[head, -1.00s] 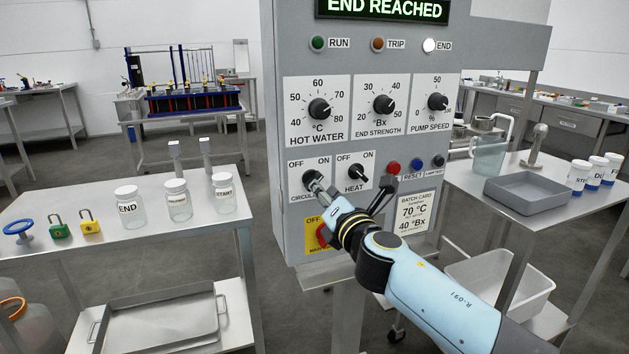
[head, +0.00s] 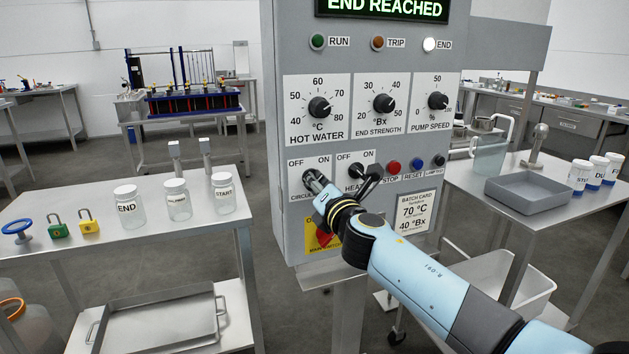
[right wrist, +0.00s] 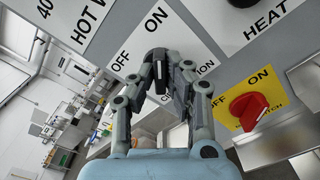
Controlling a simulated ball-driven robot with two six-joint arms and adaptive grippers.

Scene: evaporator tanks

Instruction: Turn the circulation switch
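In the head view my right gripper (head: 314,182) covers most of the knob and part of the label, so the pointer's direction is hard to read. My left gripper is not in view.
The heat switch (head: 358,170) is just right, partly behind my arm. A red main switch (right wrist: 250,108) on a yellow plate lies below. The red stop button (head: 393,167) is farther right. A side table (head: 110,250) with jars (head: 178,200) stands left. The display reads END REACHED.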

